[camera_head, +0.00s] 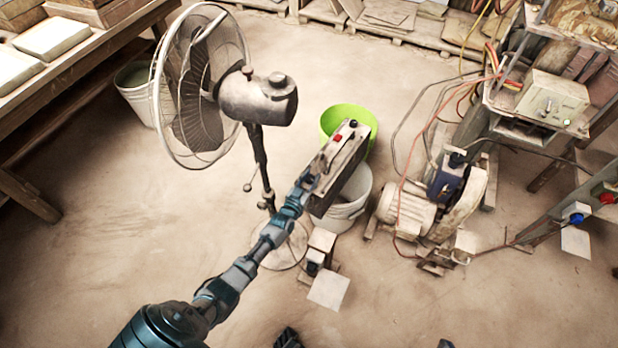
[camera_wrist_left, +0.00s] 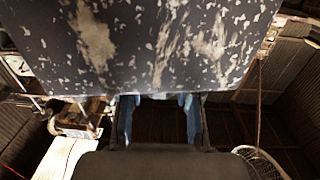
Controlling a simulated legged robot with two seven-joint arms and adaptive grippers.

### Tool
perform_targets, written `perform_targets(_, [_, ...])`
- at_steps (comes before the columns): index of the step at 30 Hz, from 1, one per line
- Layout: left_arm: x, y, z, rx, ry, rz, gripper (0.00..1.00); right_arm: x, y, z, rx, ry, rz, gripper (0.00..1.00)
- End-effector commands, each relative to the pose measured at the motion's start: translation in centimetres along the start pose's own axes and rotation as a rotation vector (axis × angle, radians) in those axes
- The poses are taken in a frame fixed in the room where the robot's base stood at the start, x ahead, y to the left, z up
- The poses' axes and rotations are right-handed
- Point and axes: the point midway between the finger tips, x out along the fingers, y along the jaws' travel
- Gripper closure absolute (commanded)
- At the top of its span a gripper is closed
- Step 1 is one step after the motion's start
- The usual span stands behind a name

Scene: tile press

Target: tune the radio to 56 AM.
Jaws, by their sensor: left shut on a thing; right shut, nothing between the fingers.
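The radio (camera_head: 345,165) is a worn dark box with a pale top, a red knob and a handle-like bar on top. It is tilted in the head view, in front of the buckets. My left gripper (camera_head: 307,182) is shut on it at its near left end. In the left wrist view, a chipped, paint-flecked face of the radio (camera_wrist_left: 150,40) fills the top, and the blue fingers of my left gripper (camera_wrist_left: 158,118) reach up to its edge. No dial or frequency reading can be made out.
A standing fan (camera_head: 258,97) is close left of the radio. A green bucket (camera_head: 345,114) and a white bucket (camera_head: 345,212) are behind and below it. A motor machine (camera_head: 425,205) with cables stands right. A workbench (camera_head: 75,75) is far left.

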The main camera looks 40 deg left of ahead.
Motion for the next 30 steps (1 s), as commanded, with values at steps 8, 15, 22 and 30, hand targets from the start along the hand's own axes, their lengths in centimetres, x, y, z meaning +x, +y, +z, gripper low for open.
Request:
perform_targets(8, [0.0,-0.1,0.0,0.001,0.001,0.0,0.4,0.1,0.0,0.2,0.001,0.0,0.0,1.0])
perform_targets(15, [0.0,-0.1,0.0,0.001,0.0,0.001,0.4,0.1,0.0,0.2,0.001,0.001,0.0,1.0])
perform_targets(22, [-1.9,0.0,0.2,-0.001,-0.001,0.001,0.4,0.0,0.0,-0.1,0.0,0.005,0.0,1.0])
perform_targets(30, [-7.9,0.0,0.3,0.0,-0.003,0.001,0.4,0.0,0.0,-0.1,0.0,0.004,0.0,1.0])
